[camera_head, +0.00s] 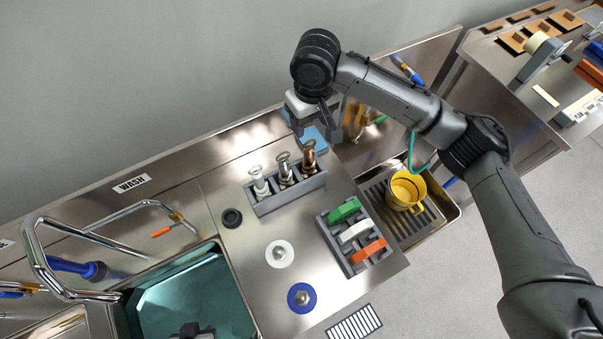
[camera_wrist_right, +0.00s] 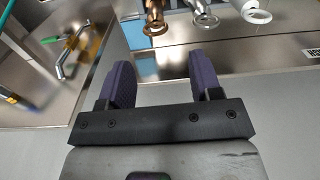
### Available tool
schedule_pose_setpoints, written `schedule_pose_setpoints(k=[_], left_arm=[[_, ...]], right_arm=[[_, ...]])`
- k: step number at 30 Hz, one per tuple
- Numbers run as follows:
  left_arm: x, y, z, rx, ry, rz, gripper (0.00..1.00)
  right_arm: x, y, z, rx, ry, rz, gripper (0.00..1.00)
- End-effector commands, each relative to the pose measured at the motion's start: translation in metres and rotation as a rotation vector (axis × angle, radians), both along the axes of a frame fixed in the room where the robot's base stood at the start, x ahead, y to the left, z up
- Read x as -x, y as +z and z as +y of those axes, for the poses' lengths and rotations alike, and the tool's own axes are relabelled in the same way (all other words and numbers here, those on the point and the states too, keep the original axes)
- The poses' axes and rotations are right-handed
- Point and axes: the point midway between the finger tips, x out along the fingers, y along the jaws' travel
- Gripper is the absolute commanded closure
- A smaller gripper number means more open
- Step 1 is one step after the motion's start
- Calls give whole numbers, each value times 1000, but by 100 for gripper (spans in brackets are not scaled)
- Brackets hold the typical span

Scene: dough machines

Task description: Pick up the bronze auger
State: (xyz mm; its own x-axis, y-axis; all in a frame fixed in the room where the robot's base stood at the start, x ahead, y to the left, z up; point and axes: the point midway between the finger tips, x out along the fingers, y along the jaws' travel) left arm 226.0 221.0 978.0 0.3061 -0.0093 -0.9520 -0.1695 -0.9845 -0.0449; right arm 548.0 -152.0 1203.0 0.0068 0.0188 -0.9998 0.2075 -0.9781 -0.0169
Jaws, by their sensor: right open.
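The bronze auger (camera_head: 309,156) stands upright in the right-hand slot of a grey rack (camera_head: 290,196), beside two silvery-white augers. In the right wrist view the bronze auger (camera_wrist_right: 155,19) is at the top, beyond the fingertips and roughly in line with the gap between them. My right gripper (camera_wrist_right: 160,70) is open and empty. In the head view my right gripper (camera_head: 308,118) is behind the rack, close to the bronze auger but apart from it. My left gripper (camera_head: 192,330) shows only as a dark part at the bottom edge, over the sink; its fingers are not clear.
A silver auger (camera_head: 284,170) and a white one (camera_head: 258,182) stand close beside the bronze auger. A blue pad (camera_head: 315,137) lies behind the rack. A grey holder (camera_head: 350,262) with coloured blocks is to the right. A yellow cup (camera_head: 406,191) stands on a drain grate.

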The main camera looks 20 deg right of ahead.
Motion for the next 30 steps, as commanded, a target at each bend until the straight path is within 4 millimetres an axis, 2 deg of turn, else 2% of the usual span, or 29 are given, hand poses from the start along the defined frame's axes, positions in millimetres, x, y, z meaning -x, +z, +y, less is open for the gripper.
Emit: schedule_pose_setpoints(k=[5,18,26,30], left_arm=[[0,-7,-2,8,4,0,64],[0,-9,-6,19,9,0,64],[0,-10,-4,12,4,0,64],[0,-10,-3,7,1,-1,64]], right_arm=[[-6,0,-9,19,-35,8,42],[-7,-65,-9,19,-39,9,42],[-7,-78,-9,19,-37,8,42],[-8,-94,-9,19,-37,9,42]])
